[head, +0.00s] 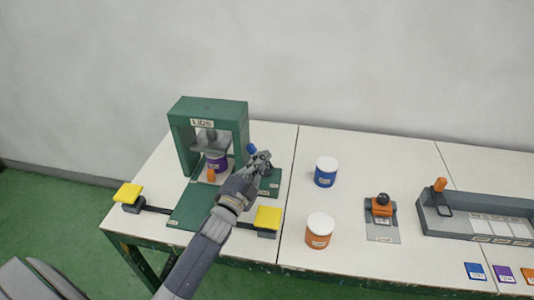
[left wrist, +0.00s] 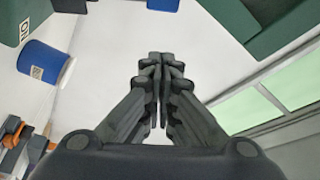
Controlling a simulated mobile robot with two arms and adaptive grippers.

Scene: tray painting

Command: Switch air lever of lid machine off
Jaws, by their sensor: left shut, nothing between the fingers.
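The lid machine (head: 209,112) is a green press frame with a "LIDS" label, standing on a green base on the table. A purple pot (head: 217,164) stands under its grey press head. A blue handle (head: 252,149), which looks like the air lever, rises at the machine's right side. My left gripper (head: 263,160) is shut and empty, close beside this handle. I cannot tell whether they touch, and the lever's lower part is hidden. In the left wrist view the closed fingertips (left wrist: 160,57) hold nothing, and the green machine (left wrist: 228,18) shows at the upper right.
Yellow pads (head: 128,193) (head: 267,217) flank the green base. To the right stand a blue pot (head: 325,172), an orange pot (head: 319,230), a small grey device with a black knob (head: 383,199) and a long grey tray (head: 440,225). Coloured cards (head: 475,271) lie at the front right.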

